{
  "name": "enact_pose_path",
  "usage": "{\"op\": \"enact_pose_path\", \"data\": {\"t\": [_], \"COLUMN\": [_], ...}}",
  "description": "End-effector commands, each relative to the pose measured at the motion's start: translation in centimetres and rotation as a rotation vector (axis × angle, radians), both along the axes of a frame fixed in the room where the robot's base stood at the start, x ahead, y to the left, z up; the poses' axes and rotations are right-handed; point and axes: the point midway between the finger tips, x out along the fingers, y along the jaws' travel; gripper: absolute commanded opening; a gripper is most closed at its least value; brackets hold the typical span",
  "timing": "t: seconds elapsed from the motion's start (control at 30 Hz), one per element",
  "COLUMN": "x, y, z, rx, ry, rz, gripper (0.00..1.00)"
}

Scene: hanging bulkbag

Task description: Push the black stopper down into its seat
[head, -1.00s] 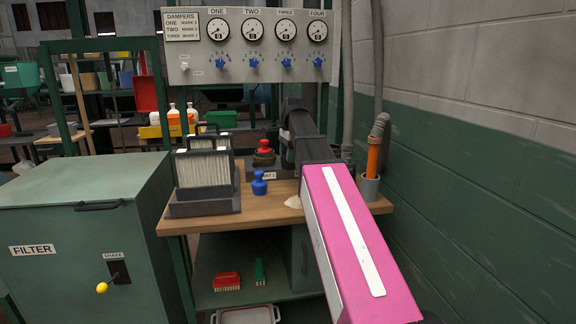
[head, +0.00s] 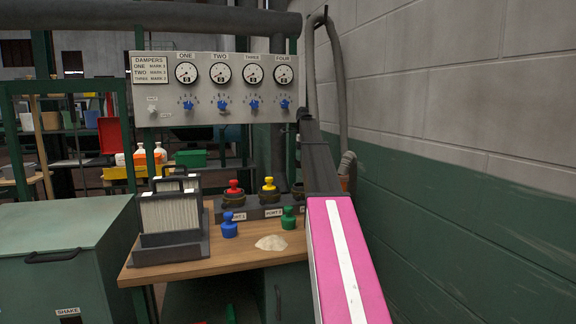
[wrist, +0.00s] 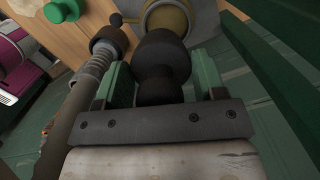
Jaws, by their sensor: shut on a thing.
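The black stopper (wrist: 163,60) is in my gripper (wrist: 160,84) in the wrist view. Its narrow neck sits between the two green fingers, and its wide end points away from my wrist. A brass-coloured round seat (wrist: 168,16) shows just beyond the wide end, at the top. The stopper covers part of it, and I cannot tell whether they touch. In the head view my own arm hides the gripper, the black stopper and that seat.
A red stopper (head: 234,187) and a yellow stopper (head: 268,185) stand in the port row. A blue stopper (head: 229,225), a green stopper (head: 288,218) and a pale powder heap (head: 270,243) are on the wooden bench (head: 205,265). A ribbed hose (wrist: 82,88) runs beside my gripper.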

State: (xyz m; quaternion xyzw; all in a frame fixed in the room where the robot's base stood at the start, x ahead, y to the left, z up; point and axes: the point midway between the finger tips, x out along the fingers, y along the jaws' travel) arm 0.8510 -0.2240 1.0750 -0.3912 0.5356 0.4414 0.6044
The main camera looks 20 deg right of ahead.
Motion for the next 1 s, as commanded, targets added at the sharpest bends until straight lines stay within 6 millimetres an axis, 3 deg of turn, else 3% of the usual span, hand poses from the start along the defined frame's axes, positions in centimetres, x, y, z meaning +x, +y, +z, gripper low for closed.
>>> {"op": "enact_pose_path", "data": {"t": [0.37,1.0], "x": [0.4,0.4], "y": [-0.9,-0.9], "z": [-0.5,-5.6], "rx": [0.000,0.000], "ry": [0.001,0.000], "rz": [-0.020,-0.018], "gripper": [0.39,0.39]}}
